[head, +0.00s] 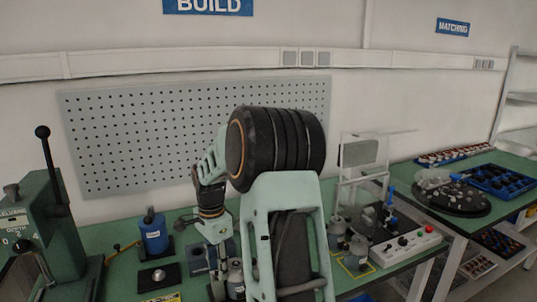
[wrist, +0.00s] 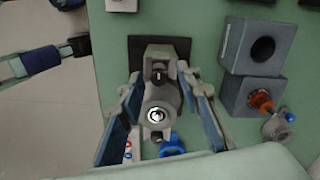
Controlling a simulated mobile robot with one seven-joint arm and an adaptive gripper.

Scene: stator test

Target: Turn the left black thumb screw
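In the wrist view my gripper (wrist: 160,82) points down with its two blue-padded fingers spread on either side of a grey metal part (wrist: 155,100). This part has a round bright centre and stands over a dark square plate (wrist: 183,45). Small dark details show at its upper end, but I cannot tell whether one is a black thumb screw. I cannot tell whether the fingers touch the part. In the head view my gripper (head: 215,232) is low over the green bench, partly behind my arm. No left thumb screw can be made out there.
Grey blocks with holes (wrist: 262,42) stand right of the fingers, one with an orange knob (wrist: 262,102). A blue cylinder (head: 153,235) and a green press (head: 50,230) stand at left. Grey fixtures (head: 357,253) and a control box (head: 408,246) are at right.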

